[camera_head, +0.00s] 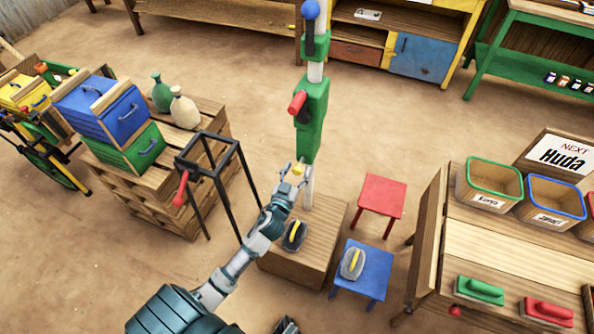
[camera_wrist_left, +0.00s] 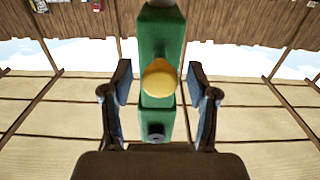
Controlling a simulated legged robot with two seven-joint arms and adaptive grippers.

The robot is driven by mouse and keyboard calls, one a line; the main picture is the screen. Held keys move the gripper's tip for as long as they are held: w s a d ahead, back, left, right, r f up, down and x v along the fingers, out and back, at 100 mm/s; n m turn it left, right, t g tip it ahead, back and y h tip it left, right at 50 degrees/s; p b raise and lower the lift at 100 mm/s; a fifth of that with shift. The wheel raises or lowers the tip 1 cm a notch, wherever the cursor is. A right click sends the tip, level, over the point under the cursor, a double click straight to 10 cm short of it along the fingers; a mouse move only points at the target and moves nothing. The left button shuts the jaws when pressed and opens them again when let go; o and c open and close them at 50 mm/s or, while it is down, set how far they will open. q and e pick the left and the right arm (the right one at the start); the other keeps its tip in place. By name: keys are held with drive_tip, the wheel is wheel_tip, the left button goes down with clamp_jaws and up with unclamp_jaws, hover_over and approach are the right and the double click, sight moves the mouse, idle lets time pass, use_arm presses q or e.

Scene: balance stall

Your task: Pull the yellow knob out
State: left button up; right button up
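The yellow knob (camera_head: 298,170) is on the lower part of a green housing (camera_head: 312,122) on an upright white post. My left gripper (camera_head: 293,172) is at the knob in the head view. In the left wrist view the round yellow knob (camera_wrist_left: 160,78) sits centred between the two fingers, in front of the green housing (camera_wrist_left: 161,35). The fingers are open, with a gap on each side of the knob. Whether the fingertips reach past the knob is hard to tell.
A red handle (camera_head: 297,102) sticks out of the housing above the knob. A wooden box (camera_head: 322,232) is below, beside red (camera_head: 382,196) and blue (camera_head: 367,265) stools. A black metal stand (camera_head: 215,165) is left of my gripper. A wooden table (camera_head: 500,245) is at the right.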

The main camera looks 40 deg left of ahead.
use_arm(q)
drive_tip(key=v, duration=1.2)
